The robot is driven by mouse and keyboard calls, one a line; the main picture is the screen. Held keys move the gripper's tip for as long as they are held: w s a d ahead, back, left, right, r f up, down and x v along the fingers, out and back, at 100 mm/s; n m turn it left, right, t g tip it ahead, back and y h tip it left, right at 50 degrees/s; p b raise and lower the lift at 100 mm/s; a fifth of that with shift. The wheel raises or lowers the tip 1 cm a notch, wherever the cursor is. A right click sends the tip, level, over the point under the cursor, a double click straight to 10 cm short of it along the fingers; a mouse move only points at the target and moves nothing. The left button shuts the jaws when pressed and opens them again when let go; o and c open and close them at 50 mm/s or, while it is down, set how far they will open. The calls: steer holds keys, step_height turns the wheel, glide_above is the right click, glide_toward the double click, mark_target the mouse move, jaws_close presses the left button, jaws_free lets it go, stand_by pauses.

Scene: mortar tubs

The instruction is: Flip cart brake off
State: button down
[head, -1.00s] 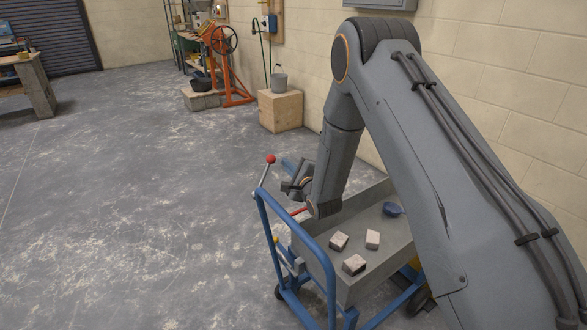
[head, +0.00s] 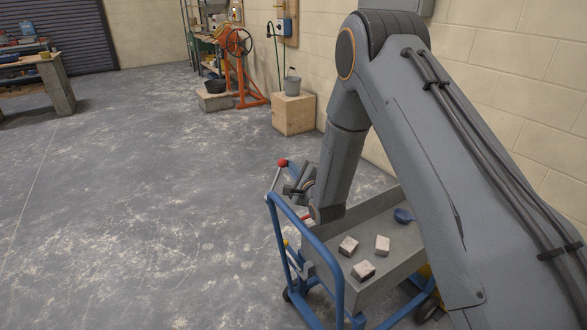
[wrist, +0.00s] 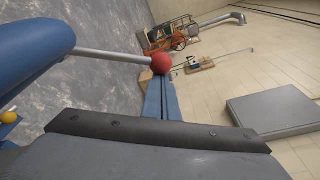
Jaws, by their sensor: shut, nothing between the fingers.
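The blue cart (head: 335,262) stands at the lower middle of the head view. A grey lever rod with a red ball knob (head: 282,163) rises at its blue push handle (head: 300,228), tilted a little to the right at the top. The red knob also shows in the wrist view (wrist: 161,62), with its rod running left to the blue tube. My gripper (head: 297,170) is just right of the knob. In the wrist view its blue fingers (wrist: 164,82) are together and empty, with the tips close to the knob. I cannot tell whether they touch it.
A yellow knob (wrist: 9,117) sits low by the handle. A wooden box with a bucket (head: 293,114) stands by the wall.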

steer(key=shift+s+a+r+p, duration=0.15)
steer(key=shift+s+a+r, duration=0.2)
steer(key=shift+a+r, duration=0.2)
steer(key=shift+s+a+r+p, duration=0.15)
steer(key=shift+s+a+r, duration=0.2)
steer(key=shift+a+r, duration=0.2)
steer(key=shift+s+a+r, duration=0.35)
steer(key=shift+s+a, duration=0.05)
steer(key=shift+a, duration=0.15)
steer(key=shift+s+a+r, duration=0.3)
steer(key=shift+s+a, duration=0.05)
steer(key=shift+a, duration=0.2)
steer(key=b, duration=0.2)
glide_toward(283, 162)
steer(key=d, duration=0.1)
steer(key=shift+s+d+r, duration=0.1)
steer(key=shift+d+r, duration=0.05)
steer(key=shift+r, duration=0.15)
